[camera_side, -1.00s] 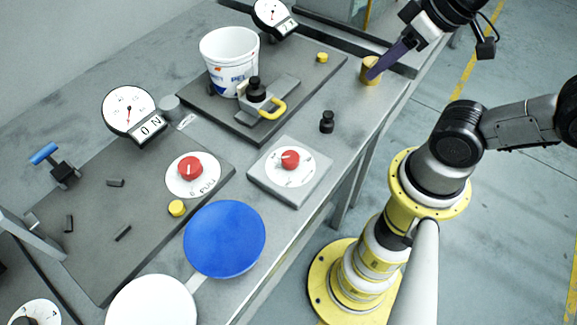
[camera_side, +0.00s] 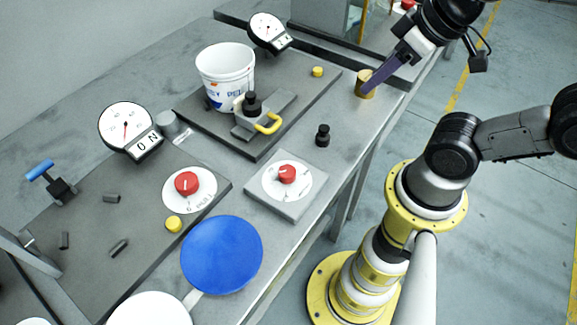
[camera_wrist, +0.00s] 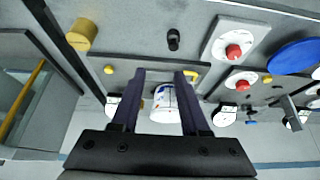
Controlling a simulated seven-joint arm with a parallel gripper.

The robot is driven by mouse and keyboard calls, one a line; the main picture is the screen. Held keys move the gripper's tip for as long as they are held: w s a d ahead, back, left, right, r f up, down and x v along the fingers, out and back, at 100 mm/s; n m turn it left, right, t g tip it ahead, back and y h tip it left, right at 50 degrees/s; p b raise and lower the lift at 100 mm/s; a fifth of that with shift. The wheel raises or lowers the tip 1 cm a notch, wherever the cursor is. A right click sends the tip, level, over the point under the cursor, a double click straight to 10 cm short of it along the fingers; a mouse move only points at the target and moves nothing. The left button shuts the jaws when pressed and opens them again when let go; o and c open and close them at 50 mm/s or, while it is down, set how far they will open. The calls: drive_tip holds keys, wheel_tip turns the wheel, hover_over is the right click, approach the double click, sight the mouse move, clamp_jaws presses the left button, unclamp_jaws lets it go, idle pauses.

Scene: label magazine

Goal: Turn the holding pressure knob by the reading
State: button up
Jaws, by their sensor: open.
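One red knob (camera_side: 287,173) sits on a white dial on a grey square plate; a second red knob (camera_side: 187,183) sits on a white dial on the dark left board. I cannot tell which is the holding pressure knob. A round gauge (camera_side: 125,127) with a red needle stands on the left, its box reading "0 N". Another gauge (camera_side: 268,32) stands at the back, too small to read. My gripper (camera_side: 376,83) has purple fingers and is open and empty, away from both knobs. In the wrist view the fingers (camera_wrist: 160,75) are apart, with both red knobs (camera_wrist: 235,51) to the right.
A brass cylinder (camera_side: 366,88) stands by the table edge, overlapping my fingers in the side view but left of them in the wrist view. A white bucket (camera_side: 225,70), a yellow-handled clamp (camera_side: 267,124), a black knobbed piece (camera_side: 323,136) and a blue disc (camera_side: 222,254) stand around.

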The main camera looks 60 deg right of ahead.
idle(0.4)
drive_tip(key=o, duration=0.4)
drive_tip(key=shift+o, duration=0.2)
drive_tip(key=shift+s+n, duration=0.15)
drive_tip(key=shift+n, duration=0.35)
wheel_tip(320, 180, up, 3)
drive_tip(key=w+a+n+g, duration=0.1)
drive_tip(key=w+n, duration=0.1)
drive_tip(key=n, duration=0.2)
drive_tip(key=n+g, duration=0.5)
drive_tip(key=n, duration=0.6)
hover_over(287, 170)
wheel_tip(287, 170, down, 3)
wheel_tip(287, 170, down, 13)
drive_tip(key=shift+r, duration=0.2)
